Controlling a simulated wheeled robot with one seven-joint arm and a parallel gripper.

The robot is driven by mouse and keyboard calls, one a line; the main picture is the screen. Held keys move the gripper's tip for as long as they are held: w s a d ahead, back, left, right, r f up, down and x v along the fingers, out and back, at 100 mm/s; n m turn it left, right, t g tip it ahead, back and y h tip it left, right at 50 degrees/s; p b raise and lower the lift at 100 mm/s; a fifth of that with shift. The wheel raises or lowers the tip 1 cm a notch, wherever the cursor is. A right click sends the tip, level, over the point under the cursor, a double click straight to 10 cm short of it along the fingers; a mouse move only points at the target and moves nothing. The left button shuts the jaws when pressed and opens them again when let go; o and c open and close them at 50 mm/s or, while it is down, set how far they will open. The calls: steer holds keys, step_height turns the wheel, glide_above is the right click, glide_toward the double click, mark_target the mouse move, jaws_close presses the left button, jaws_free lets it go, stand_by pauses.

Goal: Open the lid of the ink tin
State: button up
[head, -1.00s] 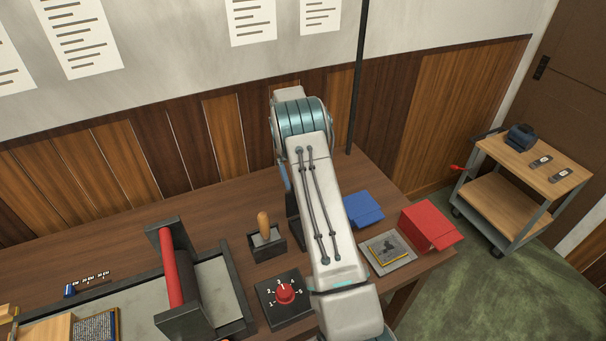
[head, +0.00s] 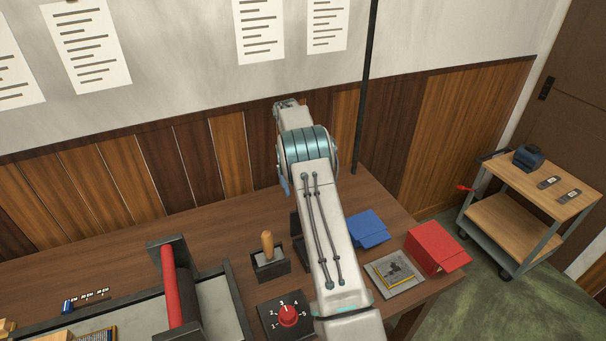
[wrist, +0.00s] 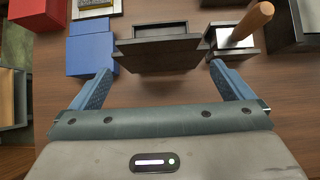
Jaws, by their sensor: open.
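A dark box, which looks like the ink tin (wrist: 160,58), stands on the table in the wrist view, between and just beyond my fingertips. A wide dark plate juts out toward me along its upper edge; I cannot tell for sure whether this is the lid. In the head view my arm covers most of the tin, and only a dark sliver (head: 297,238) shows at the arm's left edge. My gripper (wrist: 161,73) is open and empty, one finger on each side of the tin.
A blue box (wrist: 90,52) sits close by my left finger. A wooden-handled tool in a dark holder (wrist: 234,38) is close by my right finger. A red box (head: 432,247), a grey plate (head: 405,290) and a dial box (head: 286,315) are near. Bare table lies in front.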

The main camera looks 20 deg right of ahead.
steer(key=shift+p+v, duration=0.65)
steer(key=shift+v, duration=1.05)
steer(key=shift+r, duration=0.1)
